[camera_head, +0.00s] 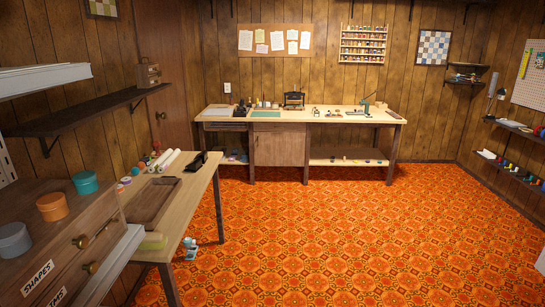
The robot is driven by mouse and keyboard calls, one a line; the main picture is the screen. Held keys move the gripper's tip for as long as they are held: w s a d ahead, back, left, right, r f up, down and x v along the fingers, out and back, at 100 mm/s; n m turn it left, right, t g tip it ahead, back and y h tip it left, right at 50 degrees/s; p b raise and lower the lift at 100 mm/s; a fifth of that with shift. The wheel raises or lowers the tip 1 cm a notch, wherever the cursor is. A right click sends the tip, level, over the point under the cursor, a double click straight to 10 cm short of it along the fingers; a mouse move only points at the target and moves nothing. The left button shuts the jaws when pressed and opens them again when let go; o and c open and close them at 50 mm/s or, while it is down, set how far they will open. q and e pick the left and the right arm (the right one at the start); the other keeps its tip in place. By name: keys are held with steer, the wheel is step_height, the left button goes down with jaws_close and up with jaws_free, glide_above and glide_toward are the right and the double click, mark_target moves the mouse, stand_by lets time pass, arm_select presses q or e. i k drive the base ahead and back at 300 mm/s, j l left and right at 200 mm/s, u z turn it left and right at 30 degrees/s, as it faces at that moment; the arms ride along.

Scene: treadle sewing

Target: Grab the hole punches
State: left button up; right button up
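No object is clear enough for me to name it a hole punch with certainty. On a wooden drawer cabinet (70,243) at the left stand three short round pieces: one teal (85,182), one orange (52,206) and one grey (14,241). A drawer front below them bears the label "SHAPES" (38,277). A small black tool (199,160) lies at the far end of the near wooden table (203,187). A small teal and white device (190,249) shows low beside that table. Neither of my grippers is in view.
The near table also holds a brown tray (154,199) and pale rolls (168,160). A long workbench (270,121) with many small items stands along the back wall. A dark shelf (85,108) hangs at the left. The orange patterned floor (330,240) is open.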

mark_target(201, 158)
steer(key=i, duration=2.3)
